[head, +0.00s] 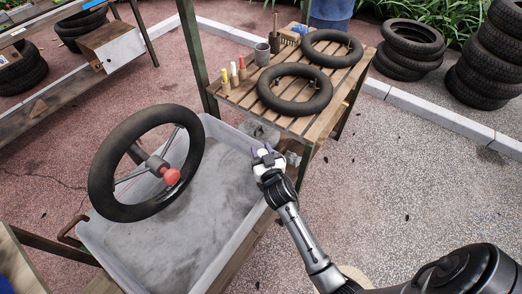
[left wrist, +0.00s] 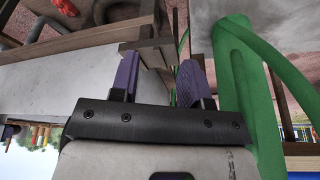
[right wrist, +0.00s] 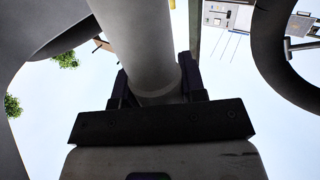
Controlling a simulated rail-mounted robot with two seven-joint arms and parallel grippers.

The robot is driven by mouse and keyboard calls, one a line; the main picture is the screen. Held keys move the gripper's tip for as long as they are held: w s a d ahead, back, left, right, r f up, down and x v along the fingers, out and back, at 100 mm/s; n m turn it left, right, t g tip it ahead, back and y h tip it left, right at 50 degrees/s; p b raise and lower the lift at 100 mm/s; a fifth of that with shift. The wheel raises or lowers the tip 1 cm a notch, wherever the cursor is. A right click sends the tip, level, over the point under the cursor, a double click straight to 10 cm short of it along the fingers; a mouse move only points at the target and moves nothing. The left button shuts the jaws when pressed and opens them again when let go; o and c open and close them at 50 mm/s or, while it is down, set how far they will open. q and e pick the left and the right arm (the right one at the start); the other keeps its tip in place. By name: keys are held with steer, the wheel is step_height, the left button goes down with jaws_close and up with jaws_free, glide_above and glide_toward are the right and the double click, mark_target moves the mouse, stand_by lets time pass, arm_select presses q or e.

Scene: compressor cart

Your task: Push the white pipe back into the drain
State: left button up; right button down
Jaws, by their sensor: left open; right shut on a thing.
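The white pipe (right wrist: 140,40) fills the upper middle of the right wrist view, between the purple fingers of my right gripper (right wrist: 155,75). My right gripper is shut on it. In the head view my right gripper (head: 264,155) is at the right rim of the pale grey basin (head: 91,237), and the pipe is too small to make out clearly. The drain cannot be made out. My left gripper (left wrist: 155,75) is open and empty in the left wrist view, beside a green post (left wrist: 232,70); it is out of the head view.
A black wheel with a red knob (head: 171,176) stands over the basin's left part. A slatted wooden table (head: 241,94) with tyre rings (head: 295,107), a cup and bottles stands behind my right gripper. Stacked tyres (head: 408,67) are at the back right. Pavement at right is mostly clear.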

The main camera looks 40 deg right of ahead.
steer(key=shift+f+b, duration=0.3)
steer(key=shift+f, duration=0.1)
steer(key=shift+r+p, duration=0.4)
steer(key=shift+p, duration=0.05)
stand_by(0.3)
stand_by(0.3)
stand_by(0.5)
steer(key=shift+p, duration=0.3)
stand_by(0.4)
stand_by(0.5)
